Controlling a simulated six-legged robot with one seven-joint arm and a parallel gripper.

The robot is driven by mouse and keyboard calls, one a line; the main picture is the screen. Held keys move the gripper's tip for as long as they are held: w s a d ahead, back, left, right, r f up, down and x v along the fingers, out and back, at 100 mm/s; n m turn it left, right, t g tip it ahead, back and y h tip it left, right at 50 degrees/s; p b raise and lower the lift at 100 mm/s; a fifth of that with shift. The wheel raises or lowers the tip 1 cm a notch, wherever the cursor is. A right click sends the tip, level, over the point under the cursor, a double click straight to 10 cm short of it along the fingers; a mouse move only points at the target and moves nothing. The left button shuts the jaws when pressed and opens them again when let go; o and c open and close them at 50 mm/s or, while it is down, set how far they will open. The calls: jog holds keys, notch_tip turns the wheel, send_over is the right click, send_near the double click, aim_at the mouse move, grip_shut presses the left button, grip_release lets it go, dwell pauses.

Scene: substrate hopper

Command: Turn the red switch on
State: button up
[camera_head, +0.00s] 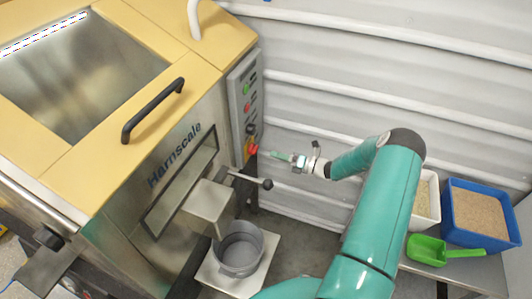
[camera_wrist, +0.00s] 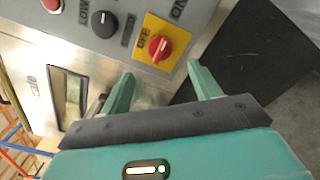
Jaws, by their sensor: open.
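The red switch (camera_wrist: 159,47) is a rotary knob on a yellow plate (camera_wrist: 166,34) on the grey control panel (camera_wrist: 204,10). In the wrist view the knob is just beyond my gripper (camera_wrist: 160,78), between the directions of its two green fingers. The fingers are apart with nothing between them, and they do not appear to touch the knob. In the head view the red switch (camera_head: 252,149) is low on the panel at the right side of the machine, and my gripper (camera_head: 278,155) is just right of it.
A black knob (camera_wrist: 103,24) and a red button (camera_wrist: 52,5) are beside the switch. A lever with a black ball (camera_head: 267,184) juts out below the panel. A grey pot (camera_head: 240,250) stands under the spout. A blue bin (camera_head: 480,210) and green scoop (camera_head: 440,250) are at right.

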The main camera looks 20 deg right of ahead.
jog(key=shift+v, duration=2.25)
jog(key=s+a+r+n+g+h, duration=0.2)
jog(key=s+a+r+n+g, duration=0.3)
jog(key=a+r+n, duration=0.45)
jog(key=s+a+r+n+g+h, duration=0.25)
jog(key=a+r+n+g, duration=0.35)
jog(key=a+r+n, duration=0.3)
jog(key=s+a+r+n+t+h, duration=0.2)
jog(key=s+r+n+h, duration=0.2)
jog(key=s+r+n, duration=0.4)
jog(key=s+a+r+n+t+h, duration=0.1)
jog(key=s+r+n+h, duration=0.3)
jog(key=s+r+n, duration=0.4)
jog(key=s+a+n, duration=0.1)
jog(key=s+n, duration=0.2)
jog(key=s, duration=0.2)
jog(key=shift+a+r+t, duration=0.15)
jog(key=shift+a+t, duration=0.1)
jog(key=shift+t, duration=0.15)
